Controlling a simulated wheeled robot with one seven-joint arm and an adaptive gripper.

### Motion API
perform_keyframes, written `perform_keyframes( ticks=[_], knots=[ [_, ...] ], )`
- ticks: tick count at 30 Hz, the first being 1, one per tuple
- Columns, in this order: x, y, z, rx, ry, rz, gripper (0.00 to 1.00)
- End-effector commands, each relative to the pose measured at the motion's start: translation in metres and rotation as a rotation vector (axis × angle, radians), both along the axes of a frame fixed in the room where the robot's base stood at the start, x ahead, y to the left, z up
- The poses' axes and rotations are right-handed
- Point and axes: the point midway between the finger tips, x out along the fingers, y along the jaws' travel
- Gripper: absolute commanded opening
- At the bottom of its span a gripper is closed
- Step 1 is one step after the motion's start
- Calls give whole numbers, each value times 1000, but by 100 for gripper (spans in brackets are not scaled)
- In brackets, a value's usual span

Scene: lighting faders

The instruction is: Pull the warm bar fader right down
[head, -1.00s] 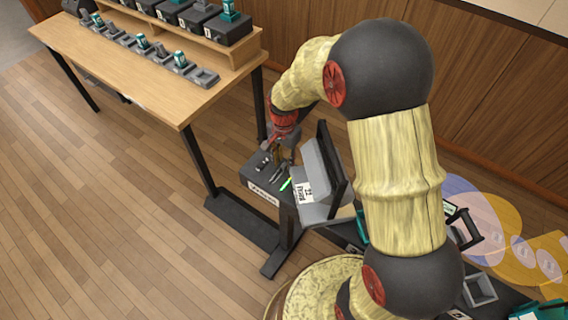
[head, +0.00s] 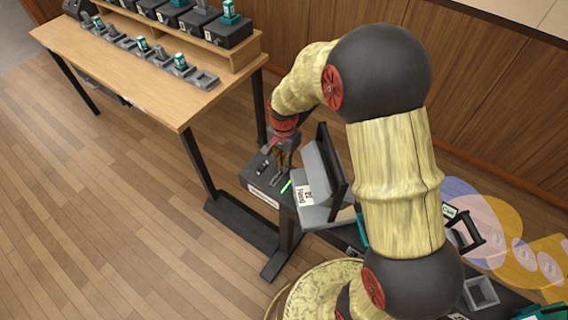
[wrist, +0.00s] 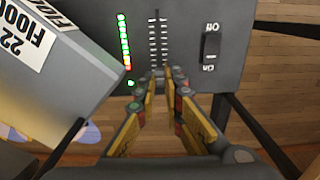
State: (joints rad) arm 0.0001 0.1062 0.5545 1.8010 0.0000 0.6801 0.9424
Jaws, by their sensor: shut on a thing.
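The dark fader box (head: 248,174) sits at the end of the black stand, left of the grey slanted case. In the wrist view its top shows a fader slot with white tick marks (wrist: 158,40), a lit green light strip (wrist: 125,45) with red at its lower end, and a black rocker switch (wrist: 210,45). My gripper (wrist: 158,78) is shut on the fader knob at the picture-lower end of the tick scale. The fingertips mostly hide the knob. In the head view my gripper (head: 283,162) stands over the box. The box's front label is too small to read.
The grey slanted case (head: 318,170) with a white label stands close to my gripper; it also shows in the wrist view (wrist: 50,80). A wooden table (head: 110,70) with several dark boxes and small holders stands at the left. The floor in front is clear.

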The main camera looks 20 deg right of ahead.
Motion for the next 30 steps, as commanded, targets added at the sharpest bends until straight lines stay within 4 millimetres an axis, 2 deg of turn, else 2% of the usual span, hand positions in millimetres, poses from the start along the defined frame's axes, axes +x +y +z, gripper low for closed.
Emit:
perform_keyframes(
  ticks=[17, 24, 30],
  knots=[
    [-1, 2, 1, 0, 0, 1, 0],
    [-29, 41, 4, 1, 1, 6, 0],
    [-43, 60, 2, 1, -1, 1, 0]
  ],
)
